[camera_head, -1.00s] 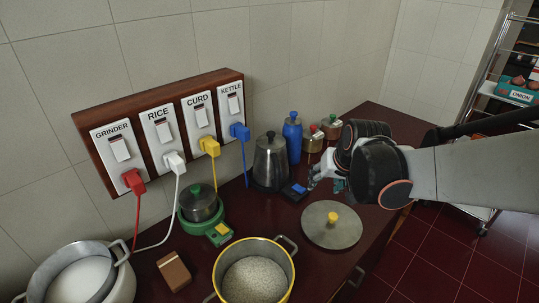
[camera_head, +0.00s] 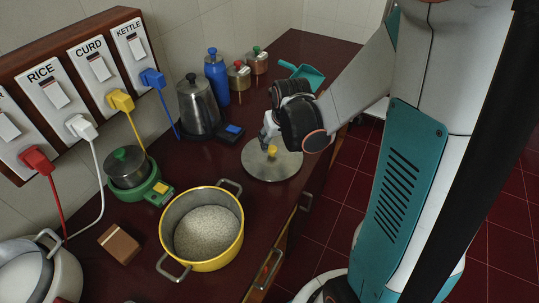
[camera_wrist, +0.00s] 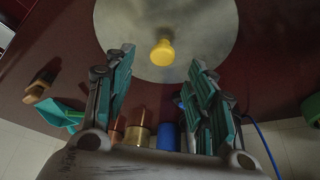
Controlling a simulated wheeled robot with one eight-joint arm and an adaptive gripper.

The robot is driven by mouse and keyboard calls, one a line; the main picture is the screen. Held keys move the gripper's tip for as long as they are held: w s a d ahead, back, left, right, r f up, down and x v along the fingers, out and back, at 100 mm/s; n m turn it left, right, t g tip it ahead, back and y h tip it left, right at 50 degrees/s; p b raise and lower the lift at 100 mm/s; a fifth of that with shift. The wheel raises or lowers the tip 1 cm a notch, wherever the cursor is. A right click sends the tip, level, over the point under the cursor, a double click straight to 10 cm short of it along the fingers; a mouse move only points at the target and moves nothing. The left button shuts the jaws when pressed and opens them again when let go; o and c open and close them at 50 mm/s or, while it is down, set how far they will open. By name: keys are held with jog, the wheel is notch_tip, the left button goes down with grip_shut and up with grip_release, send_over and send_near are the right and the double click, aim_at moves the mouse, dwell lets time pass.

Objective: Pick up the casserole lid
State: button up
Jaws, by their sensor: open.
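The casserole lid (camera_head: 271,166) is a flat grey metal disc with a yellow knob (camera_head: 272,151). It lies on the dark red counter, right of and behind the yellow casserole (camera_head: 202,230), which holds pale grains. The lid also shows at the top of the wrist view (camera_wrist: 195,25), with its knob (camera_wrist: 162,52) beyond the fingertips and midway between them. My gripper (camera_wrist: 162,62) is open and empty. In the head view my gripper (camera_head: 268,135) is just above the lid, close to the knob. Whether a finger touches the lid is unclear.
A kettle (camera_head: 198,105), a blue bottle (camera_head: 216,75) and two small jars (camera_head: 239,76) stand behind the lid. A teal scoop (camera_head: 303,74) lies beyond my wrist. A green cooker (camera_head: 130,175) and a brown box (camera_head: 119,243) are at the left.

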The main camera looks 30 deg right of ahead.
aim_at(272, 148)
jog(key=b+x, duration=0.2)
jog(key=x, duration=0.3)
jog(key=shift+a+f+b, duration=0.1)
jog(key=shift+f+b, duration=0.1)
jog(key=shift+b, duration=0.1)
jog(key=shift+r, duration=0.1)
grip_shut()
